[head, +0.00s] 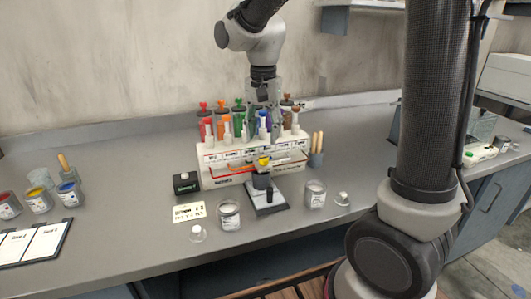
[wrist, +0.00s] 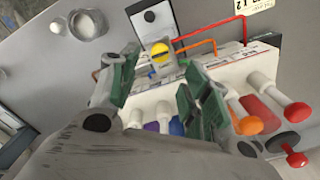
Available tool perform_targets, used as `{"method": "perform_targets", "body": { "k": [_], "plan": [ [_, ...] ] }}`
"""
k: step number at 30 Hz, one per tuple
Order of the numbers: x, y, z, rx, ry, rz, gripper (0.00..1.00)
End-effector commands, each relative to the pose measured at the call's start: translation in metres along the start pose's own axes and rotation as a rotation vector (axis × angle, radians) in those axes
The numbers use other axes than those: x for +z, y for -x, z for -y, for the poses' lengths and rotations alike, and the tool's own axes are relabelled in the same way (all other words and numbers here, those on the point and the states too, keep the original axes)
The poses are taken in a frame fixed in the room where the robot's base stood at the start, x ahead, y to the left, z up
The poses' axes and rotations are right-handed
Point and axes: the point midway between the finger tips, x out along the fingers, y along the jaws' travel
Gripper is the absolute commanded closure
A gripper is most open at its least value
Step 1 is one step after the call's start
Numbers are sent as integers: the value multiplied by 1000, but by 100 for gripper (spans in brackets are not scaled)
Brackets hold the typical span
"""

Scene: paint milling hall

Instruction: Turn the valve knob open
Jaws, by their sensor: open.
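A yellow knob (head: 263,160) with a dark band sits low on the front of a white dispenser rack (head: 222,158), near its middle. In the wrist view the yellow knob (wrist: 160,53) shows beyond and between my fingertips, with a gap to each. My gripper (head: 263,118) is above and behind the knob, over the row of tubes, pointing down. In the wrist view my gripper (wrist: 160,60) is open and empty, its green-padded fingers wide apart. Part of the rack is hidden behind my gripper.
Colour-capped tubes and white plungers stand close around my gripper. A dark plate (head: 276,208) lies before the rack, with jars (head: 230,215) (head: 315,194) either side. A black box (head: 186,183) stands left. Paint jars (head: 39,200) and a clipboard (head: 35,243) are far left.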

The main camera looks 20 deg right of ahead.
Motion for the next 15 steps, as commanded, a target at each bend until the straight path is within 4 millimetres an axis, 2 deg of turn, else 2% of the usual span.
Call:
{"method": "perform_targets", "body": {
  "k": [15],
  "plan": [
    [0,-71,-1,3,-11,1,52]
  ]
}}
